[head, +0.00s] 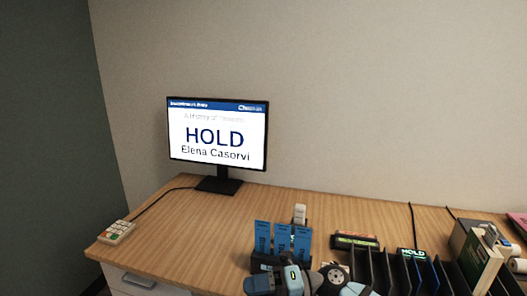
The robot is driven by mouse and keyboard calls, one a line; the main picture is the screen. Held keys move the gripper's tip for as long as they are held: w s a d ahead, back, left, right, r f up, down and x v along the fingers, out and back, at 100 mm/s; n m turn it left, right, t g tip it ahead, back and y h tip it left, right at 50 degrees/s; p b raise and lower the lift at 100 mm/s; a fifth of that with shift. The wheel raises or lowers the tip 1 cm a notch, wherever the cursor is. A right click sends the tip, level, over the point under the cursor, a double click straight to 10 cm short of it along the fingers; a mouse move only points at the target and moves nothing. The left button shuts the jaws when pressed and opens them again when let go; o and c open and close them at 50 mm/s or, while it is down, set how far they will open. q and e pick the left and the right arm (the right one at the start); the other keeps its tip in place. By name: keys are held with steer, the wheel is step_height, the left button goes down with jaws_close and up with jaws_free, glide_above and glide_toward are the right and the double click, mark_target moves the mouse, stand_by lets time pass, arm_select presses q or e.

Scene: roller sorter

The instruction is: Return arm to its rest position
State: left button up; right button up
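Grey and dark parts of one of my arms show at the bottom edge, right of the picture's middle, just in front of a dark holder with blue cards. They seem to belong to my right arm, with a round dark joint among them. The fingertips cannot be made out, so I cannot tell whether that gripper is open or shut, or whether it holds anything. My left gripper is not in view.
A monitor (217,136) reading "HOLD Elena Casorvi" stands on the wooden desk (190,235). Blue cards (282,237) stand in the holder. Dark dividers and books (478,258) crowd the right. The desk's left-middle is clear.

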steer(key=s+d+f+m+t+h, duration=0.2)
steer(key=d+f+m+t+h, duration=0.3)
steer(key=m+t, duration=0.7)
steer(key=s+d+f+m+t+h, duration=0.25)
steer(key=d+f+m+t, duration=0.4)
steer(key=m, duration=0.95)
steer(key=s+d+f+m+g+h, duration=0.3)
steer(key=s+d+f+m, duration=0.1)
steer(key=s+f, duration=0.3)
steer(key=s+d+f+m+g+h, duration=0.3)
steer(key=s+d+f+m+h, duration=0.15)
steer(key=s+f, duration=0.3)
arm_select(q)
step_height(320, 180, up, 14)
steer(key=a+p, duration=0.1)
steer(key=p, duration=1.5)
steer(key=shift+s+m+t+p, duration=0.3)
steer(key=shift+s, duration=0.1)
arm_select(e)
step_height(320, 180, up, 15)
steer(key=d, duration=0.1)
steer(key=shift+s+n+t+y, duration=0.15)
steer(key=shift+n+t+y, duration=0.2)
steer(key=shift+n+y, duration=0.1)
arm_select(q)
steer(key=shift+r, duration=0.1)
arm_select(e)
steer(key=shift+d+r, duration=0.1)
